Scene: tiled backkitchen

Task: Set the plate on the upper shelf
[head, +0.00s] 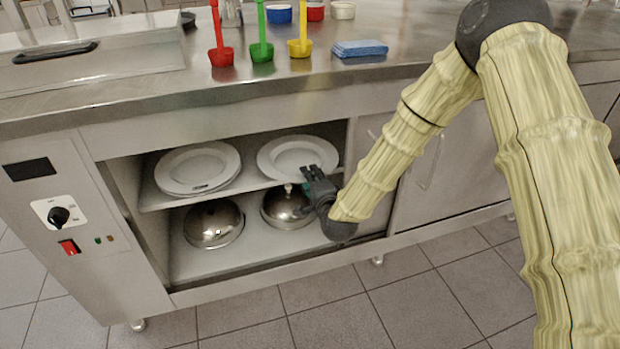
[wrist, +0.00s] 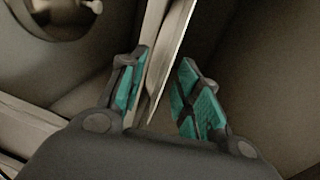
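Two white plates are on the upper shelf (head: 228,187) of the open cabinet. The right plate (head: 297,155) lies flat toward the shelf's right end, and the left plate (head: 197,168) lies beside it. My gripper (head: 313,178) is at the right plate's front rim, covering a small part of it. In the wrist view my gripper (wrist: 165,95) is open, with a pale thin edge (wrist: 166,65) between its teal-padded fingers. This edge is nearer the left finger, with a gap to the right one. I cannot clearly separate plate rim from shelf edge there.
Two metal domes, left (head: 213,222) and right (head: 284,207), stand on the lower shelf, the right one just below my gripper. A closed door (head: 455,165) is to the right.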

